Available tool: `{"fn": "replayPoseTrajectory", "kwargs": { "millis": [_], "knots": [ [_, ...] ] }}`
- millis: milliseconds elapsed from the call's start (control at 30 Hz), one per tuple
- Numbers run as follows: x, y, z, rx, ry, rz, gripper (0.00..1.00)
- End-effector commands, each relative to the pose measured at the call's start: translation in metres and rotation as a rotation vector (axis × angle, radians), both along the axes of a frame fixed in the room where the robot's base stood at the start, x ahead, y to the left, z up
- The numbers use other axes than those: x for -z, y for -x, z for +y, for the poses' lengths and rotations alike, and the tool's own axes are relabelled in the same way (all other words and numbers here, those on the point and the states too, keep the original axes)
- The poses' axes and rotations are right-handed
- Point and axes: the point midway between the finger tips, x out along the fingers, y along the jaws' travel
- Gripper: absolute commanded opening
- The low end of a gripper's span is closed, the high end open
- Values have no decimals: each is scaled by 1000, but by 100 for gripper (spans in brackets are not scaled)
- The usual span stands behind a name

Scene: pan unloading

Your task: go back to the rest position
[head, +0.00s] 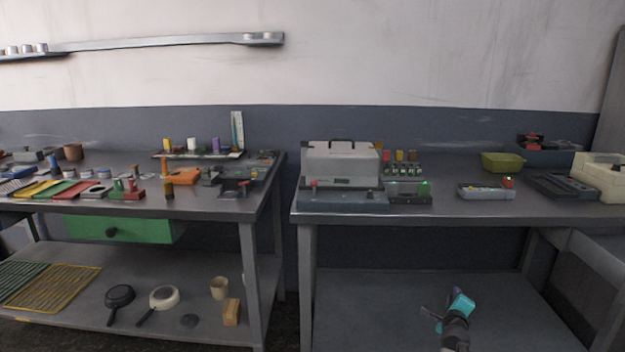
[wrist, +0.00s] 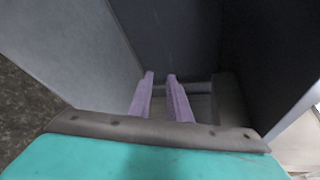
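My gripper (head: 431,313) shows at the lower right of the head view, with a teal body, in front of the right bench's lower shelf. In the wrist view its two purple fingers (wrist: 160,78) stand a little apart, with nothing between them. A dark pan (head: 120,295) and a cream pan (head: 164,297) sit on the left bench's lower shelf, far to the left of my gripper.
The left bench (head: 200,207) holds many small items. The right bench (head: 460,212) holds a grey machine (head: 341,165) and a green bin (head: 503,162). The right lower shelf (head: 370,305) looks bare. A bench leg (head: 306,270) stands left of my gripper.

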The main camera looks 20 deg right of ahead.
Motion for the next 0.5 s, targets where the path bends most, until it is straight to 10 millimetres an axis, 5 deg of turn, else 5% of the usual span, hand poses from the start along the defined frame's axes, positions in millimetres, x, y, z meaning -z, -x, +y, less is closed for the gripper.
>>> {"fn": "replayPoseTrajectory", "kwargs": {
  "millis": [233, 500],
  "knots": [
    [41, -49, 104, -210, -19, 161, 17],
    [93, -71, 223, -461, -5, 362, 17]
  ]
}}
